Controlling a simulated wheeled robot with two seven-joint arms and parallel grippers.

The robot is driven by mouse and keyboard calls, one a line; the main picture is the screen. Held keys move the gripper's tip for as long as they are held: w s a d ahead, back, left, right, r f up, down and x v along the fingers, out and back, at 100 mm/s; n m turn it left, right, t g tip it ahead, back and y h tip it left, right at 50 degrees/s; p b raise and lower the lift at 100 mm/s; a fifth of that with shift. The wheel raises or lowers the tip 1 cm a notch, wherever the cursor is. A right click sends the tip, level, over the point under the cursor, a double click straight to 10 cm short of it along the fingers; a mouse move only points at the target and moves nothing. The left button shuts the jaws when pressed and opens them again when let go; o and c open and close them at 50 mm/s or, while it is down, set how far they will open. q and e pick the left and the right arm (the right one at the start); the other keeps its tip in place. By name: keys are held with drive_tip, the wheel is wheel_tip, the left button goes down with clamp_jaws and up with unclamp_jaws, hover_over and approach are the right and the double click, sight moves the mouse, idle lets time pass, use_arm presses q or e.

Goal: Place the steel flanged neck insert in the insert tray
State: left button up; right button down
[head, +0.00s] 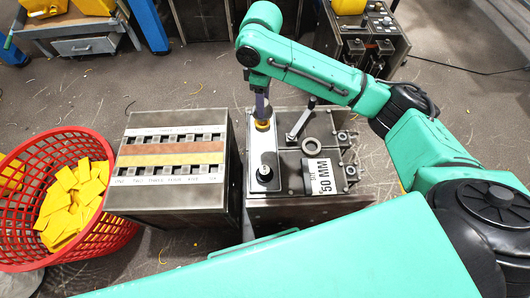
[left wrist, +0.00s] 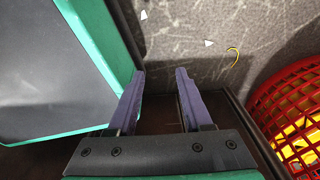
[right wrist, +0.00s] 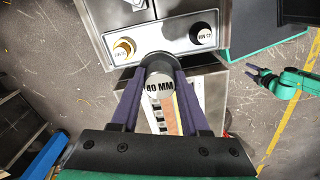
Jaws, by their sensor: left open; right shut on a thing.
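My right gripper (head: 262,108) is shut on the steel neck insert (right wrist: 160,86), a round grey piece marked "40 MM" in the right wrist view. The insert tray (head: 265,143) is a pale plate, holding a brass insert (right wrist: 123,48) and a black insert (right wrist: 202,33) apart from each other. In the right wrist view the held insert is by the tray's near edge; I cannot tell whether it touches. In the head view the held insert is not clearly visible. My left gripper (left wrist: 160,73) is open and empty in the left wrist view.
A slotted rack (head: 170,150) with coloured strips stands left of the tray. A red basket (head: 100,135) of yellow pieces is at far left.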

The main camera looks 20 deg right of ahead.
drive_tip(key=shift+s+f, duration=0.2)
drive_tip(key=shift+f, duration=0.3)
drive_tip(key=shift+s+f, duration=0.15)
drive_tip(key=shift+f, duration=0.3)
wheel_tip(320, 180, down, 3)
drive_tip(key=shift+w+f+b, duration=0.1)
drive_tip(key=shift+b, duration=0.4)
wheel_tip(320, 180, down, 14)
drive_tip(key=b, duration=0.2)
drive_tip(key=shift+w+b, duration=0.1)
drive_tip(key=shift+b, duration=0.2)
drive_tip(key=shift+f, duration=0.1)
use_arm(q)
drive_tip(key=f, duration=0.1)
drive_tip(key=w+f, duration=0.1)
drive_tip(key=shift+w+d+f, duration=0.25)
drive_tip(key=shift+f, duration=0.15)
use_arm(e)
drive_tip(key=shift+c, duration=2)
unclamp_jaws()
